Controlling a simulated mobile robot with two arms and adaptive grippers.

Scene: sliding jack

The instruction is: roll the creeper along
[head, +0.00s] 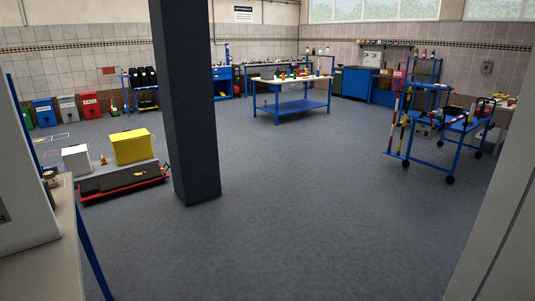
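The creeper (122,183) is a low, long black padded board with a red frame. It lies on the floor at the left in the head view, in front of a grey platform (92,171). Something small and yellowish lies on top of it. Its wheels are too small to make out. Neither of my grippers shows in this view.
A dark square pillar (185,110) stands just right of the creeper. A yellow box (131,146) and a white box (77,159) sit behind it. A blue wheeled cart (440,140) stands at right, a blue workbench (290,104) further back. The middle floor is clear.

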